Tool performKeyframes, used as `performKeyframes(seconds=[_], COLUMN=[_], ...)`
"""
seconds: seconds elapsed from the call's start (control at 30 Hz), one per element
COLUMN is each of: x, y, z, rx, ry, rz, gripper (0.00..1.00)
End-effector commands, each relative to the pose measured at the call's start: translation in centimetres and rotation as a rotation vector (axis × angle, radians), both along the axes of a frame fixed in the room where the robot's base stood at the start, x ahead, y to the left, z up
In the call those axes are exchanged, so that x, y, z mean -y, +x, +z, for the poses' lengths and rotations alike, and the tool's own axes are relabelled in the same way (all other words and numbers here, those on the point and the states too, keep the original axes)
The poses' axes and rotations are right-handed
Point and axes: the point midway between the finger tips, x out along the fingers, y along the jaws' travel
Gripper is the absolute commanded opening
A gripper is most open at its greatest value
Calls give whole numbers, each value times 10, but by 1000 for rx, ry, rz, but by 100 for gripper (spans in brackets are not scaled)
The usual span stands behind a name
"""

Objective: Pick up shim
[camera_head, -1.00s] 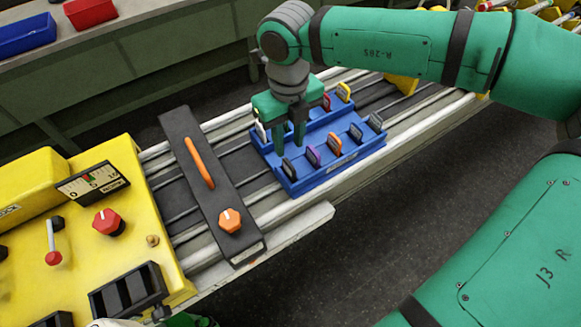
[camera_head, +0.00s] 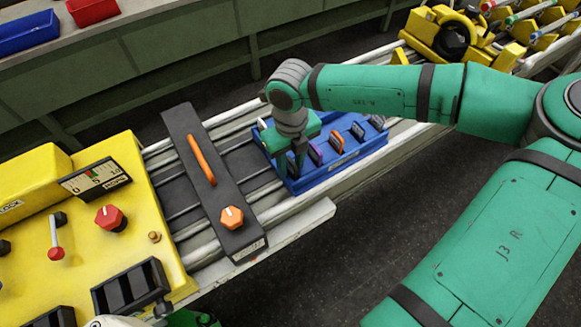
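The shims are thin upright plates standing in a blue tray (camera_head: 345,163) on the conveyor. In the front row I see a purple-edged shim (camera_head: 316,154), an orange-edged shim (camera_head: 337,143) and two dark grey ones (camera_head: 357,131) further right. My green gripper (camera_head: 292,165) points down over the front left corner of the tray. Its two fingers look apart, on either side of the dark shim at the left end of the row. That shim is mostly hidden by the fingers, and I cannot see contact. The back row is largely hidden behind my gripper and wrist.
A dark bar with an orange handle (camera_head: 200,160) and orange knob (camera_head: 232,217) crosses the conveyor left of the tray. A yellow control panel (camera_head: 60,215) stands at far left. Yellow machine parts (camera_head: 450,35) sit at back right. Red (camera_head: 92,9) and blue bins (camera_head: 27,32) are on the rear bench.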

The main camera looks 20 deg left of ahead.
Motion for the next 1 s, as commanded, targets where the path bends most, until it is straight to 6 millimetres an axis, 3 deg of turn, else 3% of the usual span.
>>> performKeyframes(seconds=[0.2,0.3,0.33,0.77,1.0], x=[-1,-1,-1,-1,-1], y=[0,0,0,0,0], z=[0,0,0,2,24], rx=[0,0,0,1,2], ry=[0,0,0,1,1], rz=[1,3,3,2,2], gripper=[27,3,0,0,0])
